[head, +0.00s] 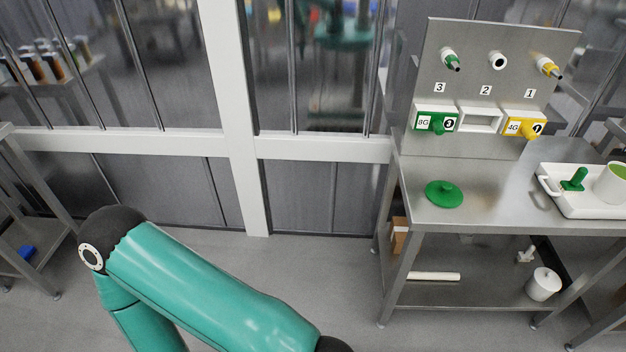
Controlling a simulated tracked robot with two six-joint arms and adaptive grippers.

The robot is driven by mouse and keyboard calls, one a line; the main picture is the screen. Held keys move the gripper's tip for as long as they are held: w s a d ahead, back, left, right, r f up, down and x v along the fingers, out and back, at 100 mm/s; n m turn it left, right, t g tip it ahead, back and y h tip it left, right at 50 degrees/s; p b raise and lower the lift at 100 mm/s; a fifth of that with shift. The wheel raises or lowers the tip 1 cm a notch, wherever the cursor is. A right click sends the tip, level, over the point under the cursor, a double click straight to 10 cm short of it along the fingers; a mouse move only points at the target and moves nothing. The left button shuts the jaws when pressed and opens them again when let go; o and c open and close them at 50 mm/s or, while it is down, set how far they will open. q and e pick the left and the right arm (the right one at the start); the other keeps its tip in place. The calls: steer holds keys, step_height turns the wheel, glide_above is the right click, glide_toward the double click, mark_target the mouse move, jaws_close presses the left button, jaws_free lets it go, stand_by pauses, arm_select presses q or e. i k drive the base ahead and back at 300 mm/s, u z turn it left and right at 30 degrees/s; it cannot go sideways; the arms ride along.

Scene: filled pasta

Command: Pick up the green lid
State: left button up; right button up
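The green lid (444,194) is a round disc with a small knob on top. It lies flat on the steel table (480,214), near the table's left end and below the dispenser panel. Nothing touches it from above. My teal arm crosses the lower left of the head view, well away from the lid. Neither of my grippers shows in this view.
A steel panel (473,92) with numbered nozzles stands at the table's back. A white tray (549,186) with a green-handled item (575,180) and a white pot (611,184) stands right of the lid. A white container (543,284) is on the lower shelf.

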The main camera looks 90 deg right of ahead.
mark_target(445, 194)
steer(key=u, duration=0.3)
steer(key=i, duration=0.6)
steer(key=z, duration=1.45)
steer(key=i, duration=0.15)
steer(key=z, duration=1.65)
steer(key=i, duration=0.25)
steer(key=z, duration=1.8)
steer(key=k, duration=0.5)
steer(key=z, duration=0.55)
steer(key=i, duration=1.55)
steer(key=u, duration=0.45)
